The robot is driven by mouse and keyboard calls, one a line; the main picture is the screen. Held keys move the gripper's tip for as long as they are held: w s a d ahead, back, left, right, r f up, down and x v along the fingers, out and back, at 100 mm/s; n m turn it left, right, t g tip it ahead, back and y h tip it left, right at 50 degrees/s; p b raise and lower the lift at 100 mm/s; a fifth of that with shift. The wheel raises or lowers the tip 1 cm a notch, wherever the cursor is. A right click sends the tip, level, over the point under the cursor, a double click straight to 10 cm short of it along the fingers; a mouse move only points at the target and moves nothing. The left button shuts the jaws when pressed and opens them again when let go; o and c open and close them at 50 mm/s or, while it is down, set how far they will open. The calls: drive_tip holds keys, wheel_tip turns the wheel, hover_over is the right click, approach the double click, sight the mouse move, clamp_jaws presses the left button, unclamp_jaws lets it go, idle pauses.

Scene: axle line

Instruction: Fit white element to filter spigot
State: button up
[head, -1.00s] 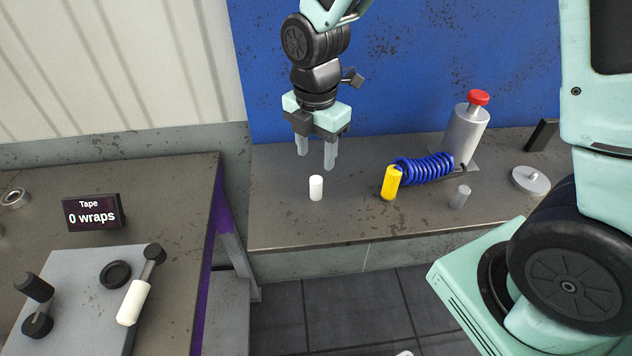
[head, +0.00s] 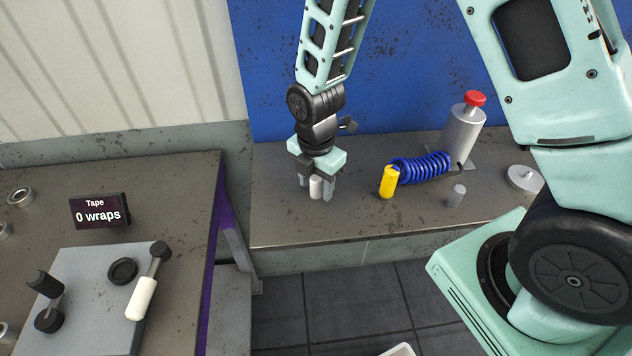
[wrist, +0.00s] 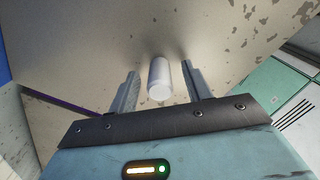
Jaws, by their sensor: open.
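The white element (head: 316,187) is a small white cylinder standing upright on the grey back bench (head: 290,222). My gripper (head: 315,190) is lowered over it, with one finger on either side. In the wrist view the white element (wrist: 159,78) sits between the two open fingers (wrist: 160,88), with a gap showing on each side. The filter spigot is not clearly identifiable; a grey cylinder with a red cap (head: 464,128) and a round metal piece with a short stub (head: 525,178) stand on the same bench.
A yellow cylinder (head: 389,182), a blue coiled hose (head: 422,167) and a small grey cylinder (head: 456,196) lie to the right of my gripper. The left bench holds a tape display (head: 100,211) and a plate with handles (head: 85,300). A gap separates the benches.

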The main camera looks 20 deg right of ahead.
drive_tip(key=c, duration=1.1)
drive_tip(key=shift+o, duration=0.2)
drive_tip(key=shift+r, duration=0.1)
